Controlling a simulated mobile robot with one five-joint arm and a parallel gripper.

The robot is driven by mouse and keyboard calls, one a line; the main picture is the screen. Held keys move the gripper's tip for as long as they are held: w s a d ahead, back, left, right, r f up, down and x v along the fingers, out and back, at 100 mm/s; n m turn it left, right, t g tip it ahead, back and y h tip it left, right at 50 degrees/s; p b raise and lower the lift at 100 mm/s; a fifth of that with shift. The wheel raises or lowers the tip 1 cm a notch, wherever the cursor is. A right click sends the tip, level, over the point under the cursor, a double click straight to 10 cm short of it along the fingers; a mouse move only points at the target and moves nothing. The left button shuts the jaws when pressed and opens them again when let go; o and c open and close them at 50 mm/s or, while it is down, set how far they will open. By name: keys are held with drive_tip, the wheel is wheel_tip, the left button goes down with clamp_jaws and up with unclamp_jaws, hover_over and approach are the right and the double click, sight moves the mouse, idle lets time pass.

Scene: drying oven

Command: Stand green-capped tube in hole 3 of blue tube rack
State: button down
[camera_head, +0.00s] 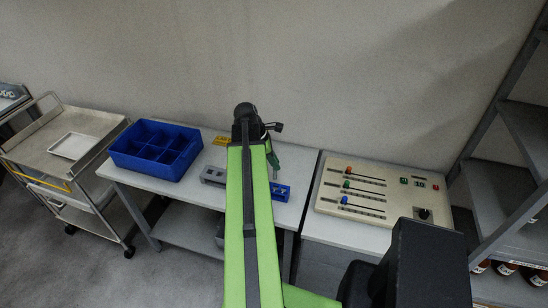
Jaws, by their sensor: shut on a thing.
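The blue tube rack (281,192) stands on the white table, just right of my green arm. My gripper (273,166) points down over the rack's left part, at the far end of the arm. It is shut on the green-capped tube, but the tube is too small and too covered to make out clearly. I cannot tell whether the tube touches the rack or which hole is under it. The rack's left end and its holes are partly hidden by my arm and gripper.
A grey block (213,175) and a yellow sign (221,140) are left of my arm. A blue divided bin (157,148) is farther left, beside a cart (54,158). A control panel (375,191) and a shelf (506,160) stand at right. A wall is behind.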

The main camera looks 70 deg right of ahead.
sight(275, 179)
drive_tip(key=shift+w+d+r+m+p, duration=0.1)
drive_tip(key=shift+r+m+p, duration=0.15)
drive_tip(key=shift+r+m, duration=0.15)
drive_tip(key=shift+w+d+r+m+p, duration=0.1)
drive_tip(key=shift+r+m+p, duration=0.15)
drive_tip(key=shift+r, duration=0.25)
drive_tip(key=shift+s+m+y, duration=0.1)
drive_tip(key=shift+m+y, duration=0.2)
drive_tip(key=shift+m, duration=0.05)
drive_tip(key=shift+s+a+f+g, duration=0.1)
drive_tip(key=shift+g, duration=0.2)
drive_tip(key=shift+m, duration=0.5)
wheel_tip(275, 179, down, 6)
drive_tip(key=b, duration=0.6)
